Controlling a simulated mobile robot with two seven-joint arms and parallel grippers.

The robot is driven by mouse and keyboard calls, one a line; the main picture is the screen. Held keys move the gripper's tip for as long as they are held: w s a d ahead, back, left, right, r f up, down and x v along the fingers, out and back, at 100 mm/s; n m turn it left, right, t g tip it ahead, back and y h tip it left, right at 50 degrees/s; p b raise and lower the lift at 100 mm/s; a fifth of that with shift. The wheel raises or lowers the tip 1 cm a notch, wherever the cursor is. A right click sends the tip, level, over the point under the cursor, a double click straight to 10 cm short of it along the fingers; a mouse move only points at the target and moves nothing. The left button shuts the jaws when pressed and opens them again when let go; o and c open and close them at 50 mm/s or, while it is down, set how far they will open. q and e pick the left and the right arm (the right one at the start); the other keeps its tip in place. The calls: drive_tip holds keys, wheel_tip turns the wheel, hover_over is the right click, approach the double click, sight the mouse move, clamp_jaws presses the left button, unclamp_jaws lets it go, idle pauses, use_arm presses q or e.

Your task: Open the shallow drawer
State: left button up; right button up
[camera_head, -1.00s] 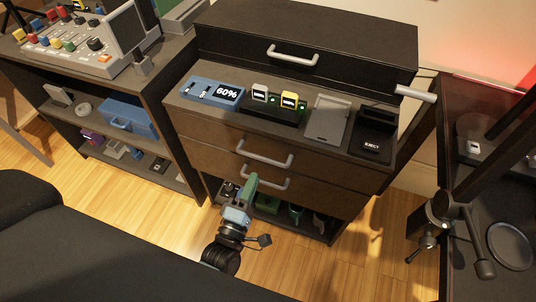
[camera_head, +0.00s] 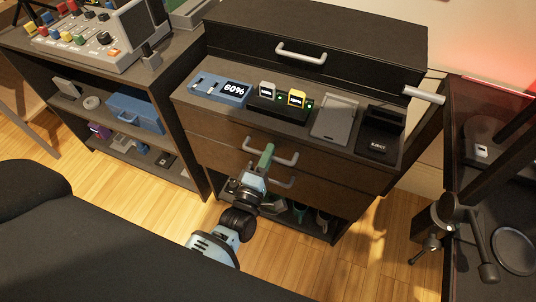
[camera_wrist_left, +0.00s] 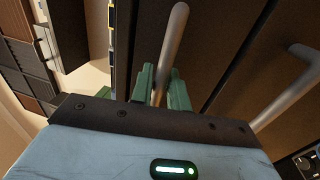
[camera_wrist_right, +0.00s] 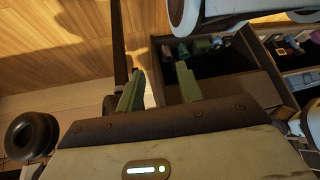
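The dark brown cabinet has an upper drawer (camera_head: 221,134) and a lower drawer (camera_head: 330,190) in its front, each with a grey bar handle. Both look flush with the cabinet. My left gripper (camera_head: 267,150) is at the upper drawer handle (camera_head: 288,161). In the left wrist view, the handle (camera_wrist_left: 172,45) passes between the green fingers (camera_wrist_left: 161,80); they sit close on both sides of it, with little or no gap. The lower handle (camera_wrist_left: 290,95) shows at the right. My right gripper (camera_wrist_right: 158,80) is open and empty, and is not visible in the head view.
On the cabinet's ledge stand a blue 60% display (camera_head: 220,89), a grey tray (camera_head: 335,117) and a black EJECT unit (camera_head: 381,131). Open shelves (camera_head: 110,135) stand left, a dark desk (camera_head: 480,200) right. My left arm reaches over clear wooden floor (camera_head: 300,270).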

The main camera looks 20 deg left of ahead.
use_arm(q)
clamp_jaws()
drive_tip(key=shift+s, duration=0.1)
drive_tip(key=s+p, duration=0.4)
drive_tip(key=s, duration=1.9)
drive_tip(key=shift+s+a, duration=0.35)
drive_tip(key=shift+s, duration=0.05)
unclamp_jaws()
